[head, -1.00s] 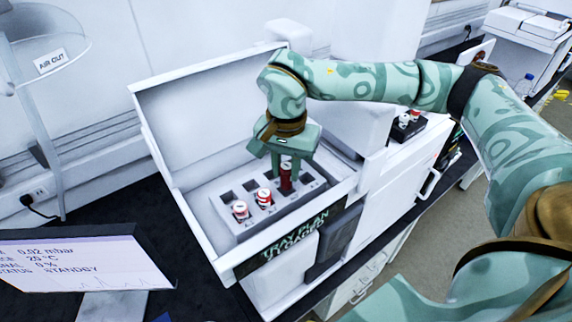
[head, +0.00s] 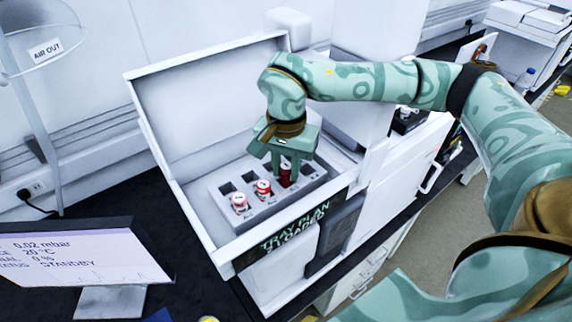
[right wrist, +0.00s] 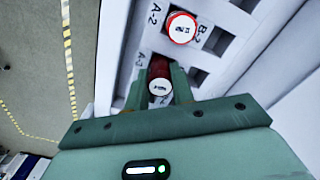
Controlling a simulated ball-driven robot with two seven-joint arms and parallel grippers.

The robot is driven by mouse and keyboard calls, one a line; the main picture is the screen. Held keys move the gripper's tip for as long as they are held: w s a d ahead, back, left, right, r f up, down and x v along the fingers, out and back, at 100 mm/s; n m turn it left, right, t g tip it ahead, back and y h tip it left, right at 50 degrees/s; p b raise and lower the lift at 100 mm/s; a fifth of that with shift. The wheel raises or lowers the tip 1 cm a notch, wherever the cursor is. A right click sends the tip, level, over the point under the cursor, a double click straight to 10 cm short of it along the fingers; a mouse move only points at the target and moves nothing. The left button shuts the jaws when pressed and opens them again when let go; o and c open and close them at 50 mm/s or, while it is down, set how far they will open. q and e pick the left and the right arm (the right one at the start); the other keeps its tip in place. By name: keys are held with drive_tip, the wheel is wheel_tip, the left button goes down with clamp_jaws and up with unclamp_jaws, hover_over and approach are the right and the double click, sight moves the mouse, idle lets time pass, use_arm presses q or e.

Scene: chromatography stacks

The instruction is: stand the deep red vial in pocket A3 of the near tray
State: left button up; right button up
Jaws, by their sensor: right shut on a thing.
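The deep red vial (head: 285,174), with a white cap, is held upright between the fingers of my right gripper (head: 284,170) at the near tray (head: 256,212). In the right wrist view the vial (right wrist: 160,72) is between the fingers (right wrist: 160,92), by the label A-3. Its lower part seems to be inside that pocket; its base is hidden. My left gripper is not in view.
Two red vials with white caps stand in the tray's same row (head: 240,203) (head: 263,188). The raised lid (head: 205,110) stands behind the tray. A monitor (head: 85,260) is at the lower left.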

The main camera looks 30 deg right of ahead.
drive_tip(key=shift+f, duration=0.1)
drive_tip(key=shift+f+b, duration=0.3)
drive_tip(key=shift+f, duration=0.25)
drive_tip(key=o, duration=1.5)
drive_tip(key=shift+c, duration=0.2)
wheel_tip(320, 180, up, 7)
drive_tip(key=p, duration=0.6)
drive_tip(key=shift+r, duration=0.1)
